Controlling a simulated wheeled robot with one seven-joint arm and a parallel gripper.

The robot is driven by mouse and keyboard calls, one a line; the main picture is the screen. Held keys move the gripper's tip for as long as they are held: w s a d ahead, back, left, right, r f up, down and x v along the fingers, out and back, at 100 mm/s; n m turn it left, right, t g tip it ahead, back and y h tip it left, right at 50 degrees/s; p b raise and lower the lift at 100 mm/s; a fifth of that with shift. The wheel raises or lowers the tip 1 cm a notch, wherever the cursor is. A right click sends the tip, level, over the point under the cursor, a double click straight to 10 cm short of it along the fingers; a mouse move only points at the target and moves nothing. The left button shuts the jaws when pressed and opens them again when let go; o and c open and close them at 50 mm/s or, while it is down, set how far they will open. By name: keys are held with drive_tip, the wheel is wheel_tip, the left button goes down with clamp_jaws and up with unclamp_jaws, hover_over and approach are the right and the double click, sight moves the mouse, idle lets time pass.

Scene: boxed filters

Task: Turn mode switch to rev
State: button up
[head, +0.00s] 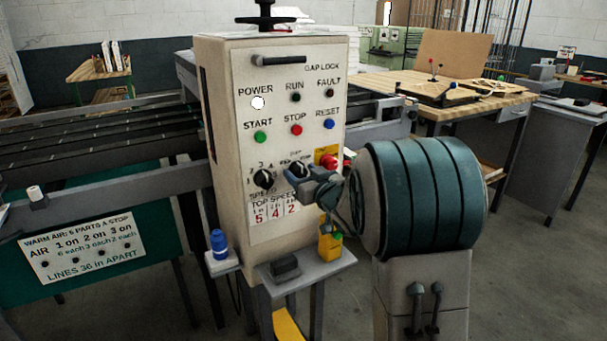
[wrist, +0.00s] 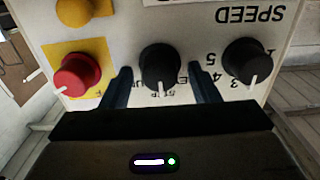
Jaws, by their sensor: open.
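The mode switch, a black knob (head: 298,169) with a white pointer, is on the front of the cream control panel (head: 220,80). In the wrist view, where the lettering is upside down, the knob (wrist: 160,68) is at the centre with its pointer towards the picture's bottom. My gripper (wrist: 160,76) is open, with one dark finger on each side of the knob; I cannot tell whether they touch it. In the head view my gripper (head: 306,180) covers part of the knob. The labels around it are mostly hidden, and I cannot read "rev".
The black speed knob (head: 264,180) is close by on the left. A red switch on a yellow plate (head: 328,152) is close on the right. Start (head: 260,138), stop (head: 297,130) and reset (head: 329,124) buttons are above. A shelf (head: 345,262) with a yellow bottle (head: 329,246) juts out below.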

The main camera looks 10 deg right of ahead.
drive_tip(key=c, duration=0.9)
drive_tip(key=shift+c, duration=0.2)
drive_tip(key=shift+f+b, duration=0.1)
drive_tip(key=shift+b, duration=0.3)
drive_tip(key=shift+f+n+b, duration=0.1)
drive_tip(key=shift+n+b, duration=0.6)
drive_tip(key=shift+b, duration=0.1)
drive_tip(key=n+b, duration=0.2)
drive_tip(key=b, duration=0.1)
drive_tip(key=shift+f, duration=0.1)
drive_tip(key=n+b, duration=0.4)
drive_tip(key=shift+a, duration=0.1)
drive_tip(key=shift+r+n+b, duration=0.2)
drive_tip(key=shift+n+b, duration=0.4)
drive_tip(key=shift+n, duration=0.2)
